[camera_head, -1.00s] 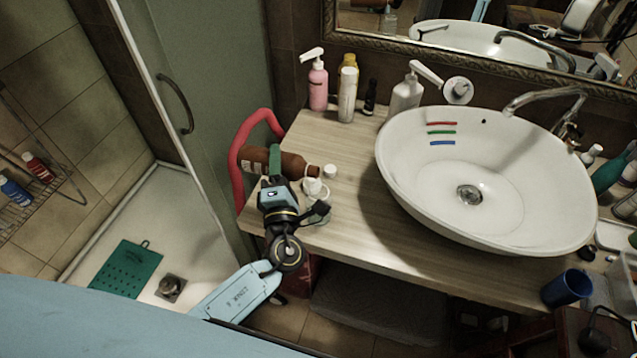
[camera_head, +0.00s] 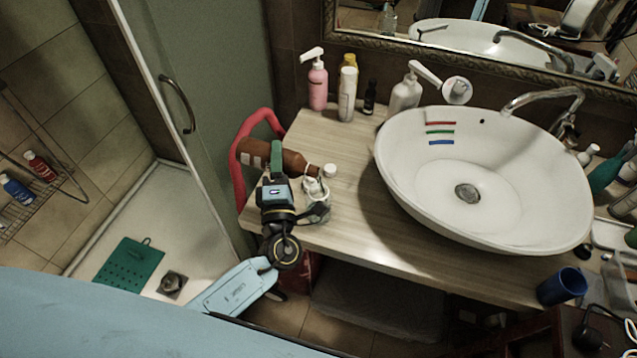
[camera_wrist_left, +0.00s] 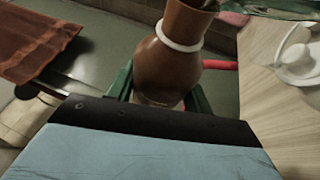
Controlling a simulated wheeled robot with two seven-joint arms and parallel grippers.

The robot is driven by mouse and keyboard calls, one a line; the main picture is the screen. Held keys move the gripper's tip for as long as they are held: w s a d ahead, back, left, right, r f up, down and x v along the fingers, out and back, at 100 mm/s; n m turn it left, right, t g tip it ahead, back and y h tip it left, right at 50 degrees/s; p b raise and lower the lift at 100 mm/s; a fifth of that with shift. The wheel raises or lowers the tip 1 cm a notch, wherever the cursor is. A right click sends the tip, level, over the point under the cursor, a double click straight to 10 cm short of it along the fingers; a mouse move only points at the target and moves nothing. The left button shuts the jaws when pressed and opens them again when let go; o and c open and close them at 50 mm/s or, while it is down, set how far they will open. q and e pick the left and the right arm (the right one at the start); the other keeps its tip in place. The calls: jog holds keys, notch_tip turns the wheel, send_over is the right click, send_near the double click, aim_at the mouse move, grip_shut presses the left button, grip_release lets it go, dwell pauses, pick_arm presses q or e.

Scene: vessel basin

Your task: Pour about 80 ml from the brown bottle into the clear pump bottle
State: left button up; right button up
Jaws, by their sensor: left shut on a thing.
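The brown bottle (camera_head: 292,162) lies tipped in my left gripper (camera_head: 277,158), its base to the left and its neck lower at the right. In the left wrist view the brown bottle (camera_wrist_left: 168,62) shows a white ring around its neck, between the green fingers of my left gripper (camera_wrist_left: 160,92). The clear pump bottle (camera_head: 319,212) appears to stand just right of the gripper on the counter, partly hidden; its white top part is near the brown bottle's mouth. I cannot see any stream or liquid level. My right gripper is not in view.
A small white cap (camera_head: 329,170) lies on the wooden counter (camera_head: 345,225). The white basin (camera_head: 400,190) stands to the right. A pink pump bottle (camera_head: 318,88) and other bottles line the back. A red rail (camera_head: 236,180) curves beside the counter's left edge.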

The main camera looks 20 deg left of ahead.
pick_arm(q)
jog(key=shift+a+r, duration=0.15)
jog(key=shift+a, duration=0.2)
jog(key=shift+r+m+p, duration=0.25)
jog(key=shift+m+p, duration=0.1)
jog(key=shift+m, duration=0.25)
dwell(0.4)
jog(key=shift+f, duration=0.1)
notch_tip(320, 180, down, 3)
jog(key=n+g+b, duration=0.1)
jog(key=n+b, duration=0.2)
jog(key=n, duration=0.1)
jog(key=shift+a, duration=0.1)
jog(key=shift+y, duration=0.3)
jog(key=shift+r, duration=0.25)
jog(key=shift+n+g, duration=0.3)
